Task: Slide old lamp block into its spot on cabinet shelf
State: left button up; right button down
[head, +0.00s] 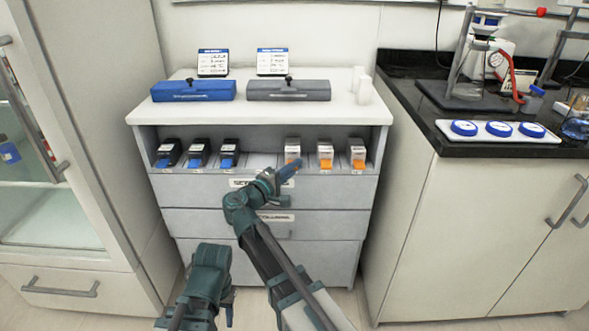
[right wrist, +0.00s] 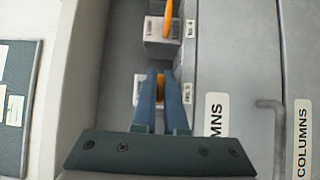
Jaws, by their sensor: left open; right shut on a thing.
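A row of small blocks stands in the cabinet's open shelf (head: 258,161). The right-hand group has white bodies and orange tabs. My right gripper (head: 293,171) is at the front of the leftmost one of this group, a white block with an orange tab (head: 292,149). In the right wrist view its orange tab (right wrist: 169,104) sits between my two fingers (right wrist: 166,88), which are shut on it; the fingers hide part of the block. The block is in the shelf opening. My left gripper (head: 229,307) is low in front of the drawers, open and empty.
Two more orange-tabbed blocks (head: 326,154) stand to the right. Several dark blocks with blue tabs (head: 198,153) stand at the left. The shelf middle is bare. A blue case (head: 194,90) and a grey case (head: 288,90) lie on the cabinet top.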

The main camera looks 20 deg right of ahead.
jog(key=shift+d+f, duration=0.1)
jog(key=shift+f, duration=0.05)
jog(key=c, duration=0.9)
grip_release()
jog(key=shift+s, duration=0.1)
